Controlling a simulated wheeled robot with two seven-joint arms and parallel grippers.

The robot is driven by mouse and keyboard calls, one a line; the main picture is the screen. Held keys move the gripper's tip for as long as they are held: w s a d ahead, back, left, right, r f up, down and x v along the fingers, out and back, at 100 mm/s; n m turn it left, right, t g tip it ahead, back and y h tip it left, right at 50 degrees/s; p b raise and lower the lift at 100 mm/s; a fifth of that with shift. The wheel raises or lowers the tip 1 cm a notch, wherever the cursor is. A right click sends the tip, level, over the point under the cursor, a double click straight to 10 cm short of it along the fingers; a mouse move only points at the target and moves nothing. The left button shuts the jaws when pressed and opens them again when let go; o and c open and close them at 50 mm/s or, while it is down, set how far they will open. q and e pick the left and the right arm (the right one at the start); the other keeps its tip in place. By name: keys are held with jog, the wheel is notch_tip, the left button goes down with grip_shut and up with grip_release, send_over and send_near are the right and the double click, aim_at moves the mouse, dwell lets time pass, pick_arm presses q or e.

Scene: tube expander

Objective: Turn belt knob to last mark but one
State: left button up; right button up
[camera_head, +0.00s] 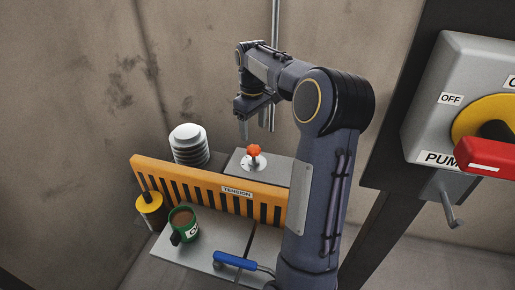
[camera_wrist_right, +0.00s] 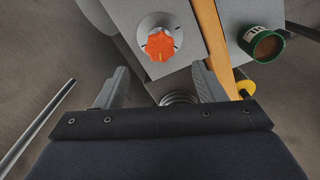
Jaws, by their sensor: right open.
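The orange-red knob (camera_head: 254,151) sits on a grey box (camera_head: 275,169) behind an orange slotted guard labelled TENSION (camera_head: 237,190). In the right wrist view the knob (camera_wrist_right: 160,45) has a lobed rim and sits on a pale round dial with dark marks at its edge. Which mark it points to is too small to tell. My right gripper (camera_head: 256,127) is above the knob, apart from it. In the wrist view its two fingers (camera_wrist_right: 161,78) are spread with nothing between them, and the knob lies beyond the tips. My left gripper is not in view.
A green mug (camera_head: 183,222), a yellow cylinder (camera_head: 151,209) and a blue-handled tool (camera_head: 236,261) are in front of the guard. A ribbed white cylinder (camera_head: 188,145) stands behind it. A thin metal pole rises behind my gripper. A pump switch box with red handle (camera_head: 487,157) is at right.

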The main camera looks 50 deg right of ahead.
aim_at(254, 148)
notch_tip(254, 148, down, 7)
jog(key=shift+f+b, duration=0.2)
jog(key=shift+b, duration=0.5)
